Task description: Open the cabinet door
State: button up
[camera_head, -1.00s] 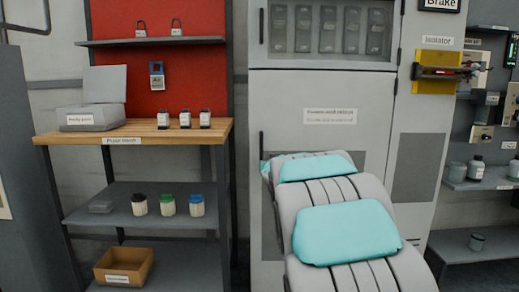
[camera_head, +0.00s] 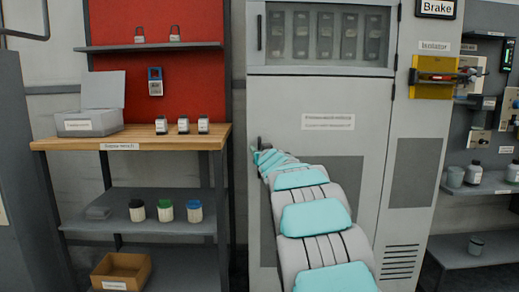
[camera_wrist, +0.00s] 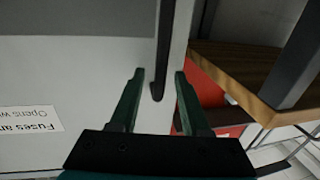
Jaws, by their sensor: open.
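The cabinet (camera_head: 420,150) is tall and grey. Its lower door (camera_head: 290,110) appears shut and bears a white label (camera_head: 328,121). The door's dark bar handle (camera_head: 260,141) is at the left edge, mostly hidden by my arm. My gripper (camera_head: 258,153) is at that handle. In the wrist view, my gripper (camera_wrist: 159,76) is open, with the handle (camera_wrist: 164,50) showing between the fingertips and its end reaching down between them. No finger visibly touches it.
A wooden-topped workbench (camera_head: 140,136) with jars, a box and shelves stands close left of the cabinet; its corner (camera_wrist: 250,75) is near my gripper in the wrist view. A glazed upper compartment (camera_head: 325,35) sits above the door. A yellow isolator (camera_head: 432,78) is on the cabinet's right side.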

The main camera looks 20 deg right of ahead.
jog(key=shift+w+d, duration=0.1)
jog(key=shift+w, duration=0.4)
jog(key=shift+c, duration=0.2)
grip_shut()
dwell(1.1)
